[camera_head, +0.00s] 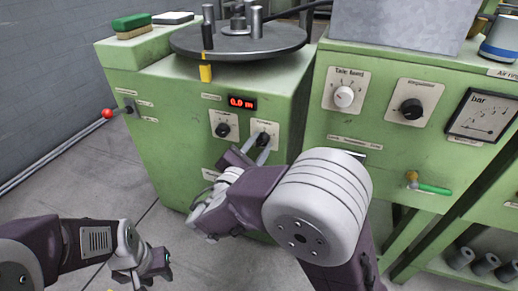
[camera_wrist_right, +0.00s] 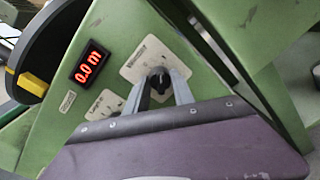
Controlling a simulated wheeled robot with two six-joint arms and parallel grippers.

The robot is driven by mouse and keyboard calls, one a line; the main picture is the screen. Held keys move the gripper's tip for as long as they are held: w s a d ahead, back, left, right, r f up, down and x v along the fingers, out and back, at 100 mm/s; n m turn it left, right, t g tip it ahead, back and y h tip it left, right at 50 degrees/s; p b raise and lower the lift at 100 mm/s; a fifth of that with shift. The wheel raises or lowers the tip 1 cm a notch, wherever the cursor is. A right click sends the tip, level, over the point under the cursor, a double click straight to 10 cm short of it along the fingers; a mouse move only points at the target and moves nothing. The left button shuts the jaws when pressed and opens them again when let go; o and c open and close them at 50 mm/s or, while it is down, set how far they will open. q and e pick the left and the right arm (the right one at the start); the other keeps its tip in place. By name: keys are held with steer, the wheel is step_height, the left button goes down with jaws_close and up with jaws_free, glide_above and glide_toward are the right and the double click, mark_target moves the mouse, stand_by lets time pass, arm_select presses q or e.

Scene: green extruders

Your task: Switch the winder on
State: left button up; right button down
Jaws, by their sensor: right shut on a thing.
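The winder is a green cabinet (camera_head: 170,130) with a dark round turntable (camera_head: 238,40) on top. Its front has a red display (camera_head: 242,103) reading 0.0 m and two black knobs on pale plates. My right gripper (camera_head: 263,146) is shut on the right black knob (camera_wrist_right: 158,82), with one finger on each side of it in the right wrist view. The left knob (camera_head: 222,130) is free. The knob's pointer direction is too small to tell. My left gripper (camera_head: 150,268) hangs low at the lower left, away from the cabinet; its finger opening is unclear.
A red ball-ended lever (camera_head: 107,113) sticks out at the cabinet's left. A green brush (camera_head: 131,22) lies on top. A second green cabinet at the right carries a white knob (camera_head: 344,96), a black knob (camera_head: 411,108) and a bar gauge (camera_head: 484,115). The floor at left is clear.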

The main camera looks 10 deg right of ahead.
steer(key=shift+f+m+b, duration=0.15)
steer(key=shift+m+b, duration=0.6)
steer(key=shift+m, duration=0.45)
steer(key=c, duration=1.1)
jaws_free()
steer(key=shift+s+a+r, duration=0.15)
steer(key=shift+s+r, duration=0.05)
steer(key=shift+r, duration=0.05)
steer(key=p+v, duration=0.4)
steer(key=v, duration=0.4)
steer(key=shift+s+a+f+p, duration=0.1)
steer(key=shift+s+a+p, duration=0.05)
steer(key=shift+s+p, duration=0.15)
